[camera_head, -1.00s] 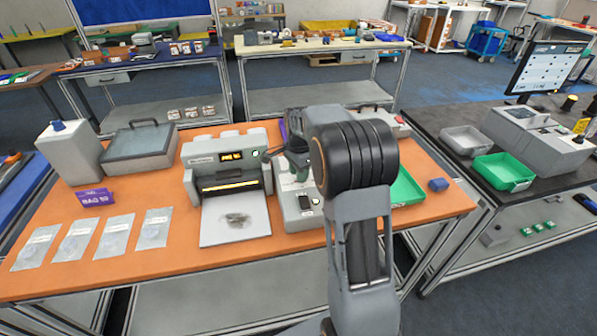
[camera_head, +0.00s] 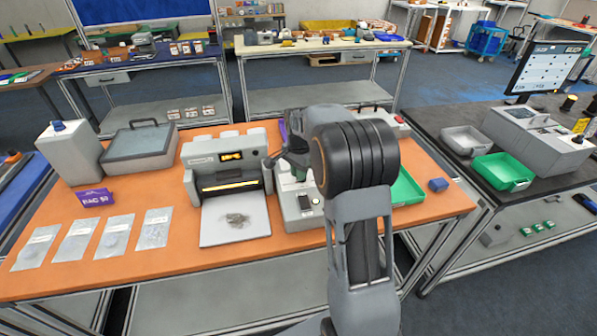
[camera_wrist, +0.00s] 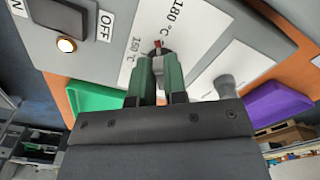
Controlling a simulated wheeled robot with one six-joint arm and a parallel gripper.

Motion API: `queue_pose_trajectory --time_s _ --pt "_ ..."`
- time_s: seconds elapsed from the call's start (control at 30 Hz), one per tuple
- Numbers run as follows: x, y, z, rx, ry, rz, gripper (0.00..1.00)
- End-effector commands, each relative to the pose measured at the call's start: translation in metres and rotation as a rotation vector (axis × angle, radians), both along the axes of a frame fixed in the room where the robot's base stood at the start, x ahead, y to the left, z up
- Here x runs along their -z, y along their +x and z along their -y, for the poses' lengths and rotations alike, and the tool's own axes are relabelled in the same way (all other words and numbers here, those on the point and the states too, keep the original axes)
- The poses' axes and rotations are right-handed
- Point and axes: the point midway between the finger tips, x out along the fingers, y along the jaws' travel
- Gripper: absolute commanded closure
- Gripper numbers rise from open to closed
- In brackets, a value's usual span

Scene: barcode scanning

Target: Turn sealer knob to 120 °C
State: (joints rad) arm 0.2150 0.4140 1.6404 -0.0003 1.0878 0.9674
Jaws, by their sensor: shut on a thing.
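The sealer's control box (camera_head: 305,217) stands on the orange table, and my gripper (camera_head: 291,163) is over its top. In the wrist view, my gripper's green fingers (camera_wrist: 158,72) are closed around the dark sealer knob (camera_wrist: 158,50). A red mark shows on the knob's far side. A white scale plate (camera_wrist: 150,38) beside it reads 150 °C and 180 °C; the 120 °C label is not visible. The knob is mostly hidden by the fingers, and my arm covers part of the box in the head view.
A grey machine (camera_head: 225,172) with a lit amber display stands left of the control box, a plate (camera_head: 236,230) with small parts before it. Clear bags (camera_head: 115,236) lie at left. A green tray (camera_head: 403,191) is at right. The box has an ON/OFF switch (camera_wrist: 68,14).

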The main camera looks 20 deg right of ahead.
Motion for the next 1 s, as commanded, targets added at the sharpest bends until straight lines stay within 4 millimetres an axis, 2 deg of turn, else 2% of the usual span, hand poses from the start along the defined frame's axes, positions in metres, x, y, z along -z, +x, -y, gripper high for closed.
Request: queue_pose_trajectory --time_s 1.0 --pt "-0.0010 -0.0051 0.0066 -0.965 -0.001 0.002 1.00"
